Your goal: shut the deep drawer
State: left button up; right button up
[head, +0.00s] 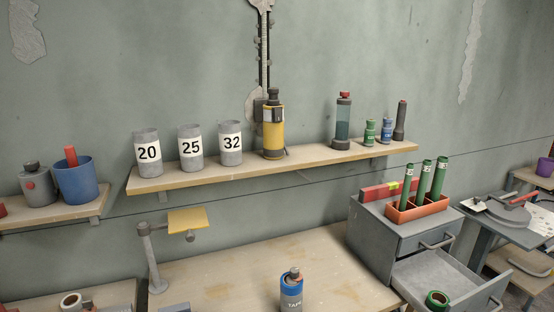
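A grey drawer cabinet (369,241) stands at the right end of the wooden worktop. Its lower drawer (428,269), which looks like the deep one, is pulled well out. A green roll (437,300) lies inside it. The drawer's front panel and handle are at the lower right, and part of the drawer is cut off by the bottom edge. The upper drawer (430,237) looks shut and has its own bar handle. Neither of my grippers shows in the head view.
On the cabinet top stand an orange rack (418,208) with green tubes and a red box (380,191). A can labelled TAPE (291,291) stands on the worktop (240,270). A grey side table (500,232) is close to the right. The worktop's middle is mostly clear.

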aim_at(414, 276)
jog(key=l+z, duration=0.15)
jog(key=z, duration=1.25)
